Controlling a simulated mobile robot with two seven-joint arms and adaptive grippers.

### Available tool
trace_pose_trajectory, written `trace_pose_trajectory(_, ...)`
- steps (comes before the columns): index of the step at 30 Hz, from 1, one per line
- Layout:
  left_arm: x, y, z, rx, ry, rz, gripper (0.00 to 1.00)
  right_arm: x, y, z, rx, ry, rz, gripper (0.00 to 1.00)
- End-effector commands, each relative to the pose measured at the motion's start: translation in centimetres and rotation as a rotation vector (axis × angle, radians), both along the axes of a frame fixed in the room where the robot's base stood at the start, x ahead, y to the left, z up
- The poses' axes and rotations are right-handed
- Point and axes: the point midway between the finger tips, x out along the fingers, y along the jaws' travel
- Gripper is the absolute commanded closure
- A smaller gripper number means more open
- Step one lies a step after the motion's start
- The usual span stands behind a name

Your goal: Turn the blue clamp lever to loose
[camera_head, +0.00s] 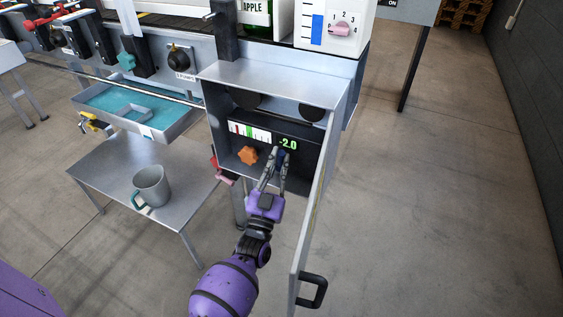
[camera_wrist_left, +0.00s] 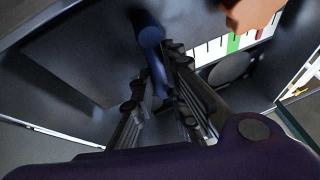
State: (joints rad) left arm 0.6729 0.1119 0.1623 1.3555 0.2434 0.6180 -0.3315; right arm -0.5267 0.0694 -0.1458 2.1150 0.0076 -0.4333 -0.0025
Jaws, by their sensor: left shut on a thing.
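The blue clamp lever (camera_head: 282,155) is inside the open metal cabinet, below the green -2.0 display (camera_head: 288,143). It is small and mostly hidden by my fingers in the head view. In the left wrist view a dark blue rod with a rounded end (camera_wrist_left: 151,37) shows between and beyond the fingers. My left gripper (camera_head: 277,160) reaches into the cabinet, its fingers closed on the lever. Its fingers also show in the left wrist view (camera_wrist_left: 160,95). My right gripper is out of view.
An orange knob (camera_head: 248,155) sits left of the lever, under a coloured scale (camera_head: 250,132). The open cabinet door (camera_head: 318,195) stands close to the right of my left arm. A low metal table (camera_head: 105,170) with a grey mug (camera_head: 153,184) is at the left.

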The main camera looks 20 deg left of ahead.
Motion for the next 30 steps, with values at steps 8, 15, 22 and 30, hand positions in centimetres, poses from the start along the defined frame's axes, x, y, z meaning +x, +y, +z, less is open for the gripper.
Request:
trace_pose_trajectory(8, -0.02, 0.26, -0.03, -0.058, 0.004, -0.001, 1.0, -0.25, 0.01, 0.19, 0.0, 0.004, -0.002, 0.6)
trace_pose_trajectory(15, -0.02, 0.3, -0.05, -0.064, 0.004, 0.0, 1.0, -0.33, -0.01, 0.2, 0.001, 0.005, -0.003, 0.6)
trace_pose_trajectory(22, -0.02, 0.29, -0.05, -0.063, 0.004, 0.0, 0.8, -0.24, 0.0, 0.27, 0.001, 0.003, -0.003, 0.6)
trace_pose_trajectory(30, 0.0, 0.28, 0.01, -0.063, 0.003, 0.0, 0.67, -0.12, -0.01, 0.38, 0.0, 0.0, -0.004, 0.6)
